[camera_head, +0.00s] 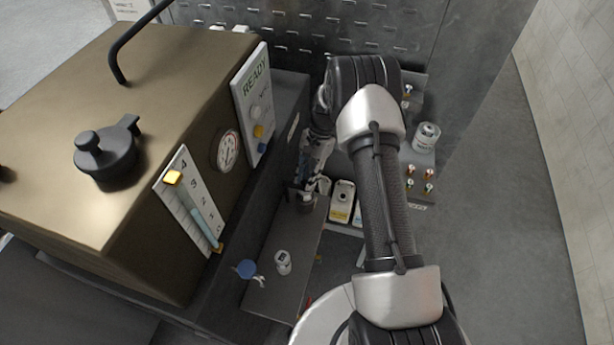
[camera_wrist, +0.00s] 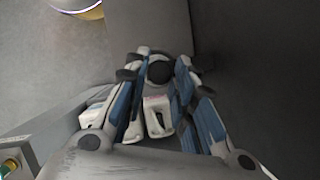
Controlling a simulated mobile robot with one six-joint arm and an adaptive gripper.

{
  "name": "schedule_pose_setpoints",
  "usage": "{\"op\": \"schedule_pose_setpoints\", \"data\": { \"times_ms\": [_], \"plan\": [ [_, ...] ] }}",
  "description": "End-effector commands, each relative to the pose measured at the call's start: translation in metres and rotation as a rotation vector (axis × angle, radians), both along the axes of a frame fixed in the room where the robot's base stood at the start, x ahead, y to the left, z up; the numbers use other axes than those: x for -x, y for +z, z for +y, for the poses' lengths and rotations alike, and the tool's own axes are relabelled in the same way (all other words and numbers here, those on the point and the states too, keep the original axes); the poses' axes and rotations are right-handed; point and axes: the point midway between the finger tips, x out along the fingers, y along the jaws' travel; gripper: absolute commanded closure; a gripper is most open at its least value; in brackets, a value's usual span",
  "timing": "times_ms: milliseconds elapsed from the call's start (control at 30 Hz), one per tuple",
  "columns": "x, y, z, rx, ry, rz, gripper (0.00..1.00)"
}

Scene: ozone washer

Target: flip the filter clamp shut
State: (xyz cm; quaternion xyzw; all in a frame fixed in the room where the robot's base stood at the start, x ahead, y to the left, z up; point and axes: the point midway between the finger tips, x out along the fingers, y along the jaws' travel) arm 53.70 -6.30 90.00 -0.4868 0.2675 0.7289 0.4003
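My gripper (camera_head: 308,178) reaches down at the far end of a narrow dark shelf in the head view. Its blue and white fingers (camera_wrist: 158,85) fill the middle of the wrist view, with their tips apart. A dark round part (camera_wrist: 158,72) shows between the tips. In the head view a small dark cylinder (camera_head: 305,203) stands just under the gripper. I cannot tell whether the fingers touch it or grip it. No part can be clearly made out as the filter clamp; the gripper and arm hide some of this area.
The brass washer (camera_head: 70,80) with gauge (camera_head: 227,150) and READY panel (camera_head: 254,105) stands left of the arm. Containers (camera_head: 342,200) and a fittings rack (camera_head: 420,165) lie to the right.

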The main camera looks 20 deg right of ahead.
Motion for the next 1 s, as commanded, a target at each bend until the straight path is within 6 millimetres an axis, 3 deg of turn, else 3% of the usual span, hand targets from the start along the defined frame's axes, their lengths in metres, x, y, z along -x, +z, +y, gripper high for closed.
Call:
{"op": "schedule_pose_setpoints", "data": {
  "times_ms": [233,600,767,1000],
  "plan": [
    [0.0,0.0,0.0,0.0,-0.001,0.0,0.57],
    [-0.002,0.004,-0.002,0.0,-0.002,-0.002,0.57],
    [-0.007,0.026,-0.009,0.0,-0.003,-0.005,0.57],
    [-0.018,0.074,-0.026,0.002,-0.002,-0.005,0.57]
  ]
}}
